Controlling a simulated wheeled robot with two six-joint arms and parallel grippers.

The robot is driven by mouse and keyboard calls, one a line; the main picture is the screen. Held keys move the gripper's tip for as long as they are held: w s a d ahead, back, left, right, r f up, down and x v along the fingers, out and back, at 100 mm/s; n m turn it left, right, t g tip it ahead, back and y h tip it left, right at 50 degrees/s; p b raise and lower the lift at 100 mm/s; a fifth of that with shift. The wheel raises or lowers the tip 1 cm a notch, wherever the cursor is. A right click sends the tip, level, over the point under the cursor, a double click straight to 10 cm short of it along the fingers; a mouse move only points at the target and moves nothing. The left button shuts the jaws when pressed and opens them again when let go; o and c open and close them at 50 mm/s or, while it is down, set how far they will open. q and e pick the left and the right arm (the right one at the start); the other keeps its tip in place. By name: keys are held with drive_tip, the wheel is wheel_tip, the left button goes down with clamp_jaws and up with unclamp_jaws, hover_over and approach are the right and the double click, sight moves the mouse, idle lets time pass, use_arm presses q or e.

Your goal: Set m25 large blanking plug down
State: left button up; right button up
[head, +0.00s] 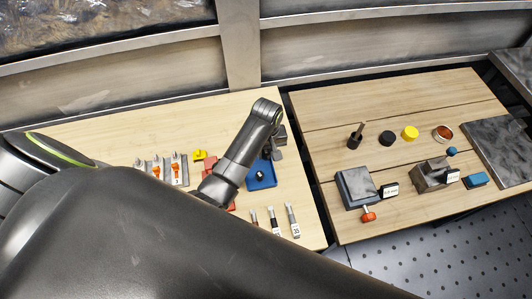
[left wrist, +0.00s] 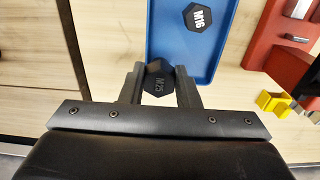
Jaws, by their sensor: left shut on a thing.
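My left gripper (left wrist: 160,90) is shut on the m25 large blanking plug (left wrist: 158,80), a black hexagonal piece marked M25. In the left wrist view the plug sits between the two fingertips and overlaps the near end of the blue tray (left wrist: 172,42); its height above the tray cannot be told. A smaller black plug marked M16 (left wrist: 197,17) lies in the tray. In the head view my left gripper (head: 278,149) is at the far right side of the blue tray (head: 264,184), and the M25 plug cannot be made out there. My right gripper is not in view.
Red blocks (left wrist: 289,64) and a yellow part (left wrist: 272,102) lie beside the tray. Several labelled tools (head: 293,220) lie in front of it. A second table on the right holds a grey block (head: 355,187), a yellow cap (head: 410,133) and other parts. A gap separates the tables.

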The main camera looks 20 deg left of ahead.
use_arm(q)
drive_tip(key=shift+a+f, duration=0.1)
drive_tip(key=shift+f, duration=1.1)
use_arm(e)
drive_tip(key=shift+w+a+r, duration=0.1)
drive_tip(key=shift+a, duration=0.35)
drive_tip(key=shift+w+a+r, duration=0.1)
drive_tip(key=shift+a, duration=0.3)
use_arm(q)
drive_tip(key=shift+f, duration=0.1)
drive_tip(key=o, duration=1)
drive_tip(key=shift+c, duration=0.2)
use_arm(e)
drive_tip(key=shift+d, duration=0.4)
